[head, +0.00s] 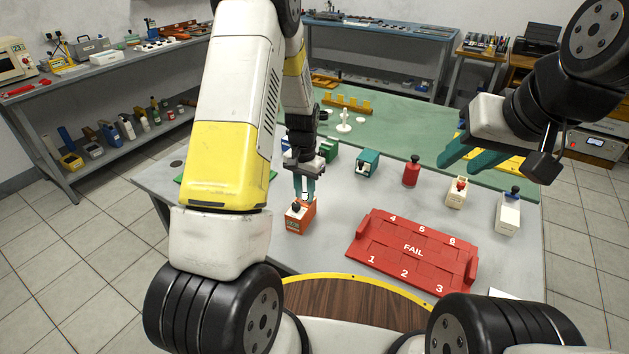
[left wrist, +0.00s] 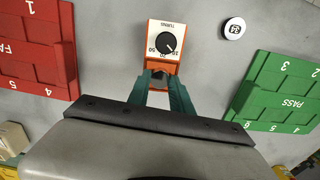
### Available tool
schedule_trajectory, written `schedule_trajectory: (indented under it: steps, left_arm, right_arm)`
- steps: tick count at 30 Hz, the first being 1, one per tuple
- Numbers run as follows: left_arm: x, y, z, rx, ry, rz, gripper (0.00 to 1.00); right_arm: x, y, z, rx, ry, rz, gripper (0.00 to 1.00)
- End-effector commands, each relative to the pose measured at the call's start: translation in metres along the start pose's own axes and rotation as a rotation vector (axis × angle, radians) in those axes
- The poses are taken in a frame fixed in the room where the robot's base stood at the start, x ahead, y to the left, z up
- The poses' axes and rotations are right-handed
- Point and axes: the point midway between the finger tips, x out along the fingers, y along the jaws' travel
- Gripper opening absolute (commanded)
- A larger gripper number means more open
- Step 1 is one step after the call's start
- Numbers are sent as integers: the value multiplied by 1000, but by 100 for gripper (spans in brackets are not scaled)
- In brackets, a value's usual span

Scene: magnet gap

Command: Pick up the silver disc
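A small round pale disc with a dark printed mark (left wrist: 233,28) lies on the grey table in the left wrist view, right of the orange box. It is the only disc I can make out; my left arm seems to hide it in the head view. The orange box with a black dial (left wrist: 166,42) also stands below my left gripper in the head view (head: 300,217). My left gripper (head: 304,196) points down at this box, its teal fingers apart on either side of its near end. No disc shows clearly between them. My right gripper (head: 462,158) is raised, fingers apart and empty.
The red FAIL tray (head: 413,250) lies right of the orange box. The green PASS tray (left wrist: 283,92) shows in the left wrist view. A red bottle-like piece (head: 411,171), a teal box (head: 367,163) and cream boxes (head: 508,212) stand behind.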

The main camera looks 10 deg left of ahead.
Motion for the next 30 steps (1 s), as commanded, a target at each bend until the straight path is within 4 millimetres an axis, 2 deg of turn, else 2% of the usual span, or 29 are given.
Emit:
schedule_trajectory:
  steps: [5, 21, 30]
  left_arm:
    - [-1, 0, 0, 0, 1, 0, 0]
    - [-42, 0, -1, 0, 3, -1, 0]
    - [-51, 0, 0, 0, 1, 0, 0]
  right_arm:
    - [0, 0, 0, 0, 0, 0, 36]
    - [0, 0, 0, 0, 0, 0, 36]
    - [0, 0, 0, 0, 0, 0, 36]
